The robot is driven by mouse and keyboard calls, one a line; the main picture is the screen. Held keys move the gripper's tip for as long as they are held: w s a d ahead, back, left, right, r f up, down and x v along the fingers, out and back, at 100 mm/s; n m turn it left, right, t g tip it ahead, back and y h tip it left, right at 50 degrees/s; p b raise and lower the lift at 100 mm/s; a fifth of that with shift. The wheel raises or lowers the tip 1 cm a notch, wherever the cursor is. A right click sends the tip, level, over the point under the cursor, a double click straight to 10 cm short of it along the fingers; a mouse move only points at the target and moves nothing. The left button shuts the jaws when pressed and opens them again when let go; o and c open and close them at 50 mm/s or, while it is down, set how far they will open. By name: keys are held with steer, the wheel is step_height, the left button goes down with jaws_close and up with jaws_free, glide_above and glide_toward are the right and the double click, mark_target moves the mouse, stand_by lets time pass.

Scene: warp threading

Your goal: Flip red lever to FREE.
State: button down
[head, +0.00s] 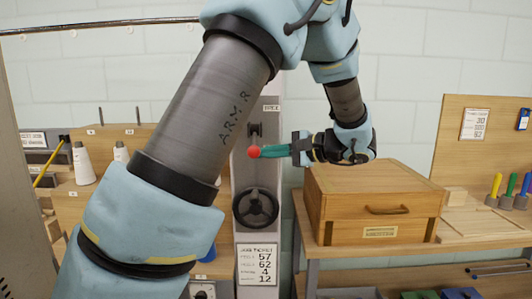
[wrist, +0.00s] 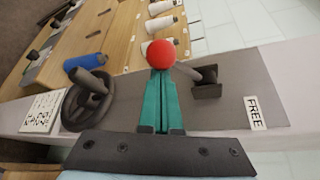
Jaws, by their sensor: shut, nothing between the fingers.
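The red lever's ball knob (head: 254,151) is in front of the grey post, below its dark pivot bracket (head: 255,130). In the wrist view the knob (wrist: 161,54) is at the fingertips, and the lever's grey shaft (wrist: 187,73) runs right to the bracket. The FREE label (wrist: 253,112) is on the post beyond the bracket, on the side away from the knob. My gripper (head: 266,151) has its teal fingers shut and empty, pointing left at the knob. Its tips (wrist: 165,73) overlap the knob in view; I cannot tell whether they touch.
A dark handwheel (head: 256,207) is on the post below the lever, above a white number card (head: 257,264). A wooden box (head: 375,200) stands right of the post, under my wrist. White cones (head: 83,165) stand at left. My upper arm crosses the view.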

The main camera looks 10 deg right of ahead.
steer(key=shift+r, duration=0.1)
steer(key=shift+s+r+m+p, duration=0.1)
steer(key=shift+m+p, duration=0.2)
steer(key=shift+p, duration=0.3)
steer(key=shift+s+r+g+p, duration=0.15)
steer(key=shift+r+g+p, duration=0.2)
steer(key=shift+p, duration=0.35)
step_height(320, 180, up, 6)
steer(key=m+g+p, duration=0.1)
steer(key=m+p, duration=0.1)
steer(key=p, duration=0.6)
steer(key=shift+s+a+m+g, duration=0.15)
steer(key=shift+s+m+g, duration=0.2)
steer(key=shift+s, duration=0.1)
steer(key=shift+w+r, duration=0.1)
steer(key=shift+r, duration=0.05)
